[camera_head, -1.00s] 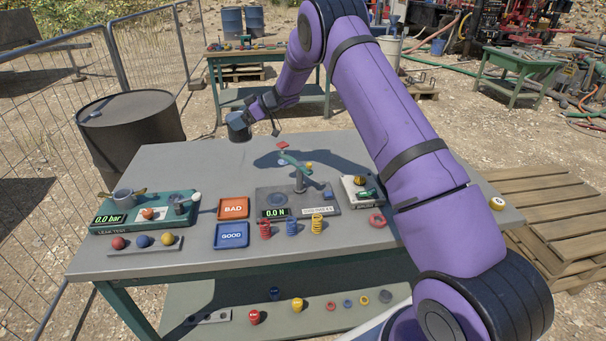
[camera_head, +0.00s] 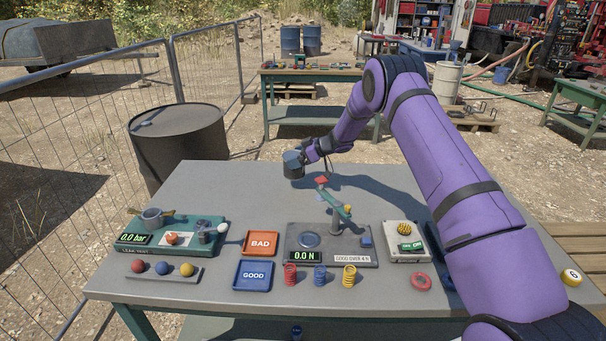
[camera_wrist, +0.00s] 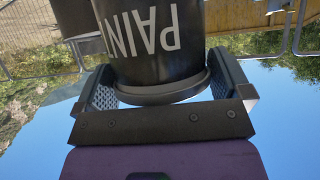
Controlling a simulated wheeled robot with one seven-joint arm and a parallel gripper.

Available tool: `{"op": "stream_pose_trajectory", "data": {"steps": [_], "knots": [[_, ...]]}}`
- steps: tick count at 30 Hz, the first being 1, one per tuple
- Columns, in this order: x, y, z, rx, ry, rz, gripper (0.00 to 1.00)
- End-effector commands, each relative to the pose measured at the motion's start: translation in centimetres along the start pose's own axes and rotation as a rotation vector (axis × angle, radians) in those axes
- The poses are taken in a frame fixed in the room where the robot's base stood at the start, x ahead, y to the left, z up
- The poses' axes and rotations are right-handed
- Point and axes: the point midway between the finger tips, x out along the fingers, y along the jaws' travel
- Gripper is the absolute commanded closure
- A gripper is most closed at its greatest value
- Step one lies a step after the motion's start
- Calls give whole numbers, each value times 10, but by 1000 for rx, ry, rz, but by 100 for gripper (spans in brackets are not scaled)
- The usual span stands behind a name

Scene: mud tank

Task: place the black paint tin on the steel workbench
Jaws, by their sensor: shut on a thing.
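My gripper (camera_wrist: 168,82) is shut on the black paint tin (camera_wrist: 150,35), which fills the space between its two fingers in the wrist view. White PAINT lettering shows on the tin's side, upside down in that picture. In the head view the dark tin (camera_head: 293,166) hangs from my gripper (camera_head: 314,153) and looks about upright. It appears over the back edge of the grey-topped workbench (camera_head: 215,195); the gap below it is hard to judge. My purple arm reaches over the right part of the bench.
The bench carries a leak tester (camera_head: 165,236), BAD (camera_head: 261,243) and GOOD (camera_head: 253,275) trays, a force gauge with a lever (camera_head: 330,244), springs and a small switch box (camera_head: 407,241). Its back left top is clear. A dark drum (camera_head: 180,145) stands behind left.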

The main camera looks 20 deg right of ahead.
Motion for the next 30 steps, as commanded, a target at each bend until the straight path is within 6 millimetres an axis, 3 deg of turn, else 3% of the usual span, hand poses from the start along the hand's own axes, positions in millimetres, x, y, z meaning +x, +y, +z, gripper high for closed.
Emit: {"op": "stream_pose_trajectory", "data": {"steps": [13,25,26,30], "knots": [[22,1,41,1,2,2,44],[25,1,45,-1,2,2,44],[25,0,46,0,0,1,0],[25,0,46,0,0,1,0]]}}
